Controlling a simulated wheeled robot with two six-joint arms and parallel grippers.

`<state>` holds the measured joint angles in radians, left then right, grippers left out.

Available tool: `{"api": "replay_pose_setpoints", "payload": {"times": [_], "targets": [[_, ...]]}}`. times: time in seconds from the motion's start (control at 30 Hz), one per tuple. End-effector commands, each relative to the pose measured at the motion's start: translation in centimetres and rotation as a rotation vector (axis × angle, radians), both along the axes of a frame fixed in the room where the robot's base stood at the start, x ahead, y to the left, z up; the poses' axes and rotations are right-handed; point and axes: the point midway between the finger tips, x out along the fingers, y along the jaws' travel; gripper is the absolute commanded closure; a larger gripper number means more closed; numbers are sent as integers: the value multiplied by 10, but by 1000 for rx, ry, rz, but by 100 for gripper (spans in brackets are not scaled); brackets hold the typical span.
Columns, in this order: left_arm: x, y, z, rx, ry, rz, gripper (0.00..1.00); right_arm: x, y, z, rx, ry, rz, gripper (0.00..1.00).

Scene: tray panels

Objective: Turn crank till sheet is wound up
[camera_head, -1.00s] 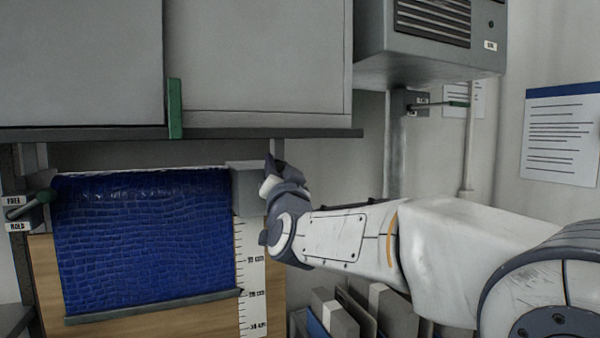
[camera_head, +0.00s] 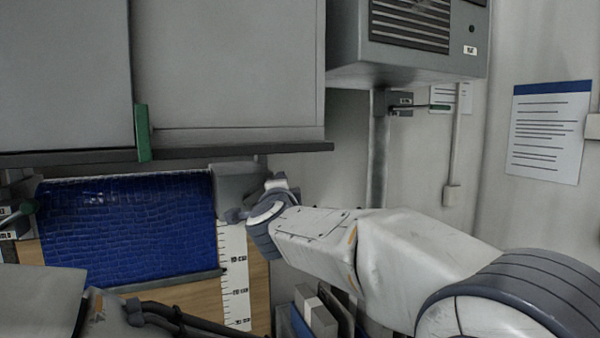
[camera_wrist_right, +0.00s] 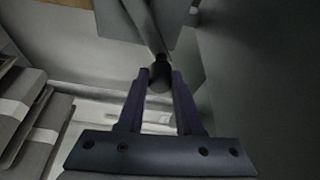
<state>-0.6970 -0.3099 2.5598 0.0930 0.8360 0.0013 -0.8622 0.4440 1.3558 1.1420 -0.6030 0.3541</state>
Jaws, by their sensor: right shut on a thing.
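The blue sheet (camera_head: 130,225) hangs from a roller in front of a wooden board, with a grey bar (camera_head: 165,281) along its lower edge. The bar's right end lies between two marks of the white ruler strip (camera_head: 235,300). A grey housing (camera_head: 238,182) sits at the roller's right end. My right gripper is at this housing in the head view, its fingers mostly hidden by the wrist. In the right wrist view my right gripper (camera_wrist_right: 160,90) is shut on the dark crank knob (camera_wrist_right: 159,76) at the end of a grey crank arm (camera_wrist_right: 146,28).
Cabinet panels (camera_head: 225,65) hang close above, with a green handle (camera_head: 143,132). A vented unit (camera_head: 410,45) is at upper right. Binders (camera_head: 318,315) stand below my right arm.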

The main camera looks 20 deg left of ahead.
Motion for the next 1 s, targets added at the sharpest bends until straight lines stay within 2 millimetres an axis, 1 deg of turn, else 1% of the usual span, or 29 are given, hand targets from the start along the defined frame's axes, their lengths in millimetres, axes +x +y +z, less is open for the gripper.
{"api": "replay_pose_setpoints", "payload": {"times": [0.2,0.5,0.8,1.0], "targets": [[0,0,7,0,0,-1,100,4,-3,-13,154,135,3,100],[0,0,14,0,0,-3,100,7,-6,-29,328,287,3,100],[0,0,17,0,0,-3,100,8,-8,-39,427,371,3,100],[0,0,18,0,0,-3,100,8,-8,-41,450,392,2,100]]}}
